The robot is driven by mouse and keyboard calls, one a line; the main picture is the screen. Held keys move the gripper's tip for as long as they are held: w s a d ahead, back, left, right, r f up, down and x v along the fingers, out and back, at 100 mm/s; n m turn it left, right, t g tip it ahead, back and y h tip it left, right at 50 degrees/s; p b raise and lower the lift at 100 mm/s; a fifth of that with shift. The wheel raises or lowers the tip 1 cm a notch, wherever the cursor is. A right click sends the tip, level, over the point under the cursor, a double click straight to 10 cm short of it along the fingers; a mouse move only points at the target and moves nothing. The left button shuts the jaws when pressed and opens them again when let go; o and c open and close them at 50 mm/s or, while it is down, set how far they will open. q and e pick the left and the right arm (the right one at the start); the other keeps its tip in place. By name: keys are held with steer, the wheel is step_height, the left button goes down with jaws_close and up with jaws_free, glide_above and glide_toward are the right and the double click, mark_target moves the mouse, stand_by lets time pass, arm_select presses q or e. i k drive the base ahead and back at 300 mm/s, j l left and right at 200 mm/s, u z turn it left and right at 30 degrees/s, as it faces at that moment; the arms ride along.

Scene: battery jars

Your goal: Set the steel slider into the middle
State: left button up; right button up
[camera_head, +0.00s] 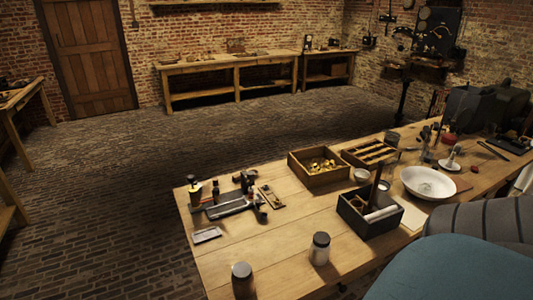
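I cannot pick out the steel slider for certain. A small flat pale metal piece (207,235) lies near the left edge of the wooden table. Behind it is a dark metal device (230,205) with a grey bar and small dark bottles around it. A small wooden-based piece (271,197) lies just right of that device. Neither of my grippers shows in the head view.
The table (275,238) is clear between the device and the jars. A box of brass pieces (319,167), a divided tray (370,153), a dark open box (370,213) and a white bowl (427,183) stand right. A large teal rounded shape (455,270) covers the lower right.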

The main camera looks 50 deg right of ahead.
mark_target(254, 199)
steer(key=z, duration=1.45)
steer(key=i+l+u, duration=0.15)
steer(key=u, duration=0.25)
steer(key=i+l+u, duration=0.1)
steer(key=u, duration=0.25)
steer(key=l, duration=0.1)
